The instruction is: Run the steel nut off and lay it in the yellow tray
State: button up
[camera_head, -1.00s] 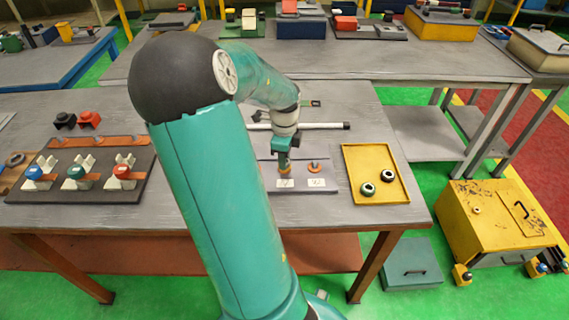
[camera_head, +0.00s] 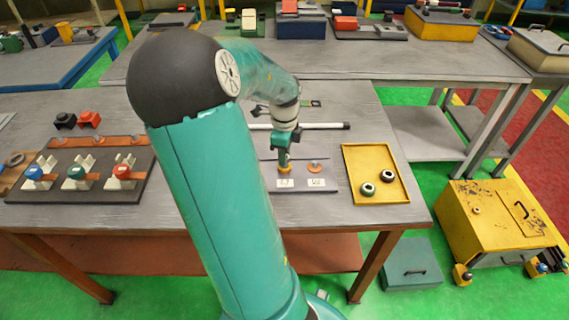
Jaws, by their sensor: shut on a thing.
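My gripper (camera_head: 284,163) points down over the left of two orange-based stations on a small grey plate (camera_head: 300,190) on the bench. Its jaws are shut on a small part at the left station; I take this to be the steel nut, but the fingers hide it. An orange base (camera_head: 285,170) shows just under the fingertips. I cannot tell whether the nut is still on its thread. The yellow tray (camera_head: 401,194) lies flat to the right of the plate.
The right station (camera_head: 314,167) stands close beside my gripper. White labels lie in front of both. A pale rod with a dark end (camera_head: 325,126) lies behind. A dark board (camera_head: 85,192) with blue, green and red capped fixtures is at the left. Bench between plate and tray is clear.

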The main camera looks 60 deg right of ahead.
jog(key=shift+r, duration=2.45)
jog(key=shift+s, duration=0.1)
